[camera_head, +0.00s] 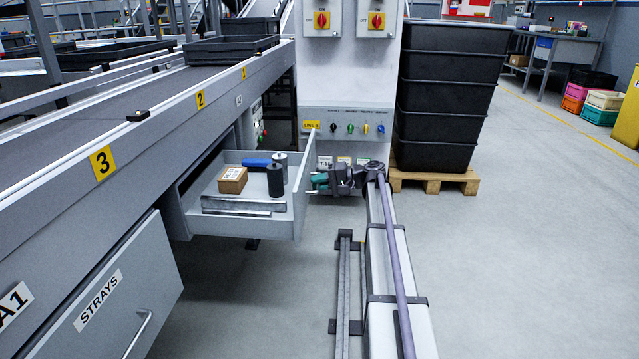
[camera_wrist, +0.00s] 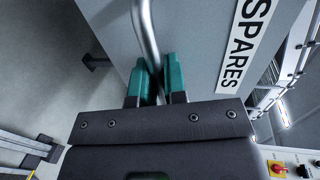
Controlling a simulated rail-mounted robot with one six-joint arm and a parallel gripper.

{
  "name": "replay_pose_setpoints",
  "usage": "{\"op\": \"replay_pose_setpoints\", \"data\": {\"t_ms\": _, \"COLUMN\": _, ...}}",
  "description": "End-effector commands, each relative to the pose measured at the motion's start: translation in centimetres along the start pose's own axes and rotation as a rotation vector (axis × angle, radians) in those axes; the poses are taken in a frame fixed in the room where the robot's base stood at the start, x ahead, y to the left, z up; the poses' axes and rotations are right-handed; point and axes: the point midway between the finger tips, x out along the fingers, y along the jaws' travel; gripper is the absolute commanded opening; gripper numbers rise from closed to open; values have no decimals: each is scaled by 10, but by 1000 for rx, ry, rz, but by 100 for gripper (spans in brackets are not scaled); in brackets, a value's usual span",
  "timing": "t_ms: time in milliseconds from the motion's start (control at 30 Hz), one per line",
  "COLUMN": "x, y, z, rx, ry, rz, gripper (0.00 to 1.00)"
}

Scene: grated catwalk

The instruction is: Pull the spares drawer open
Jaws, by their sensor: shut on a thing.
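The spares drawer (camera_head: 238,224) stands pulled out from under the conveyor in the head view, its inside showing. Its grey front (camera_wrist: 200,40) with the SPARES label (camera_wrist: 246,45) fills the upper middle of the wrist view. My gripper (camera_head: 320,181) is at the outer face of that front. In the wrist view my gripper's (camera_wrist: 158,80) teal fingers are shut on the curved metal handle (camera_wrist: 147,30), one on each side of it.
In the drawer lie a cardboard box (camera_head: 232,180), a dark cylinder (camera_head: 275,180), a blue item (camera_head: 256,162) and metal bars (camera_head: 240,205). The STRAYS drawer (camera_head: 110,290) is at lower left. Black crates (camera_head: 450,90) stand on a pallet (camera_head: 430,180). Floor at right is clear.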

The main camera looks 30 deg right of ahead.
Motion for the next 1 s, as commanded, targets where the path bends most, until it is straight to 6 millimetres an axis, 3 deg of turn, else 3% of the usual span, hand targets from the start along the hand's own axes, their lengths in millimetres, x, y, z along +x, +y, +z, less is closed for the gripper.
{"op": "replay_pose_setpoints", "data": {"t_ms": 67, "x": 0, "y": 0, "z": 0, "rx": 0, "ry": -2, "rz": 0, "gripper": 0}}
{"op": "replay_pose_setpoints", "data": {"t_ms": 100, "x": 0, "y": 0, "z": 0, "rx": 0, "ry": -2, "rz": 0, "gripper": 16}}
{"op": "replay_pose_setpoints", "data": {"t_ms": 300, "x": 0, "y": 0, "z": 0, "rx": 0, "ry": -1, "rz": 0, "gripper": 35}}
{"op": "replay_pose_setpoints", "data": {"t_ms": 600, "x": -5, "y": -1, "z": 0, "rx": 0, "ry": 0, "rz": 0, "gripper": 37}}
{"op": "replay_pose_setpoints", "data": {"t_ms": 667, "x": -13, "y": -2, "z": 0, "rx": 0, "ry": 1, "rz": 0, "gripper": 37}}
{"op": "replay_pose_setpoints", "data": {"t_ms": 1000, "x": -92, "y": -2, "z": -1, "rx": 1, "ry": 2, "rz": 0, "gripper": 37}}
